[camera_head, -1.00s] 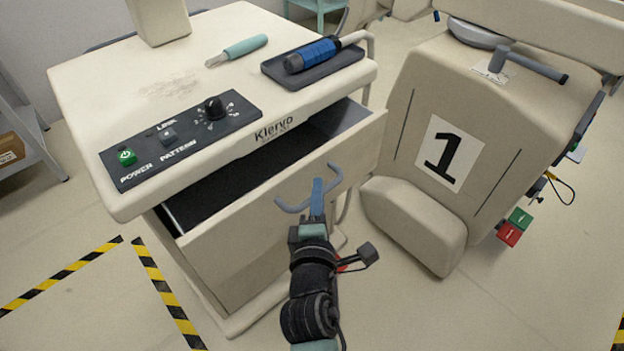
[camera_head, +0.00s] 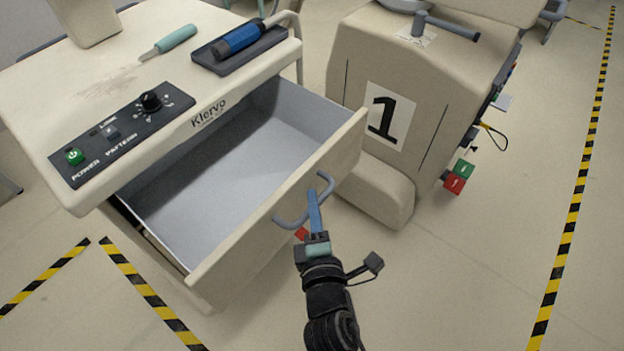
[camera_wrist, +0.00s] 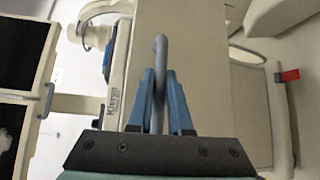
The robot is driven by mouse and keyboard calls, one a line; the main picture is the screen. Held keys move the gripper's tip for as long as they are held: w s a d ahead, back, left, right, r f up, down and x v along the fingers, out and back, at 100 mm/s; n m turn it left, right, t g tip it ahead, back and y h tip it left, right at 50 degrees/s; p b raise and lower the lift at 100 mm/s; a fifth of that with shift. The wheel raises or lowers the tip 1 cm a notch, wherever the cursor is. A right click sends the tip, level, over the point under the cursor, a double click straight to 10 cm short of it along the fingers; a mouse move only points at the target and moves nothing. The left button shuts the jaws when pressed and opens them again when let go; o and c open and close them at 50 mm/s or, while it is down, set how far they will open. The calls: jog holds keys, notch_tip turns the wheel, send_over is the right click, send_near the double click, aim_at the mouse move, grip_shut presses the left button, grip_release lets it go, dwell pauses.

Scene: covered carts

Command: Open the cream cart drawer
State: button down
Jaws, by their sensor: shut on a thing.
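The cream cart (camera_head: 38,107) stands at the left in the head view. Its drawer (camera_head: 240,250) is pulled well out, and its pale grey inside (camera_head: 205,190) looks empty. A curved blue-grey handle (camera_head: 290,222) is on the drawer front. My gripper (camera_head: 313,196) is shut on this handle, its blue fingers near the handle's right half. In the wrist view, the handle (camera_wrist: 160,65) passes between the two blue fingers (camera_wrist: 160,98), in front of the cream drawer front (camera_wrist: 195,70).
On the cart top are a control panel (camera_head: 122,135), a teal-handled tool (camera_head: 176,38) and a dark tray (camera_head: 262,52) with a blue-gripped tool. A cream machine marked 1 (camera_head: 388,112) stands close on the right. Striped tape (camera_head: 572,210) marks the floor; the floor at the right is clear.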

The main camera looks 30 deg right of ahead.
jog(key=c, duration=0.8)
grip_release()
jog(key=shift+c, duration=0.2)
jog(key=b+v, duration=0.2)
jog(key=v, duration=1.1)
